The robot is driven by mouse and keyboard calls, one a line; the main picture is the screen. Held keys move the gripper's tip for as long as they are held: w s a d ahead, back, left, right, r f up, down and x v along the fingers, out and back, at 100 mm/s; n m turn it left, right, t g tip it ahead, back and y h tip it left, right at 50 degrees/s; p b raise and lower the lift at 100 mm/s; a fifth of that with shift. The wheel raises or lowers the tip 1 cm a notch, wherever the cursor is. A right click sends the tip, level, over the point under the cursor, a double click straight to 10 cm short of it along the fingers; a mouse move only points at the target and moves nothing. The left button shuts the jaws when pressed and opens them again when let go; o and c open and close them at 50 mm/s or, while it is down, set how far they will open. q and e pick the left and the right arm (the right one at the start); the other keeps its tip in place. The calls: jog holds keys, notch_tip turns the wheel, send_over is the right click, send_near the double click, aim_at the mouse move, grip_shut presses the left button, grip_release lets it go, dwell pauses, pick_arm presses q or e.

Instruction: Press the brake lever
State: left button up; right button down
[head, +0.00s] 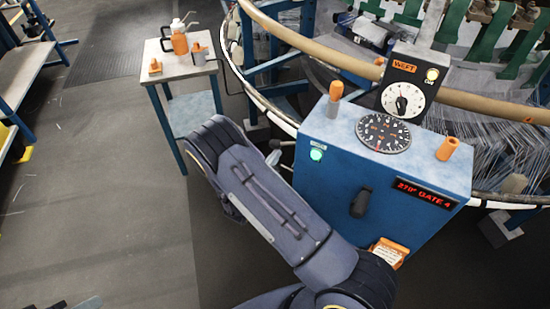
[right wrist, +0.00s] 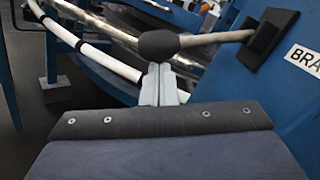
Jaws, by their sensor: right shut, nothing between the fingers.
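The brake lever is a dark round knob (right wrist: 158,43) on a pale shaft (right wrist: 222,37). In the right wrist view it sticks out leftward from a black plate on a blue panel, next to a partly visible label reading "BRA" (right wrist: 304,60). My right gripper (right wrist: 160,72) is shut and empty, its tips at the underside of the knob. I cannot tell whether they touch it. In the head view, my right gripper (head: 273,158) is small beside the left side of the blue control box (head: 330,185), mostly hidden by my arm. My left gripper is not in view.
The loom ring (head: 262,105) curves close behind. A small table (head: 170,68) stands at upper left; the floor there is clear.

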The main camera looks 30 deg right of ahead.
jog(key=shift+w+r, duration=0.15)
jog(key=shift+r, duration=0.05)
jog(key=shift+w+a+r+m+b, duration=0.3)
jog(key=shift+r+m, duration=0.25)
jog(key=shift+m, duration=0.25)
jog(key=shift+w+a+r+m+b, duration=0.3)
jog(key=shift+r+m, duration=0.25)
jog(key=shift+m, duration=0.25)
notch_tip(320, 180, up, 8)
jog(key=m, duration=0.8)
send_over(271, 146)
jog(key=a, duration=0.2)
jog(key=shift+s+d+f+g+h+b, duration=0.15)
jog(key=shift+g+h+b, duration=0.15)
jog(key=shift+h+b, duration=0.1)
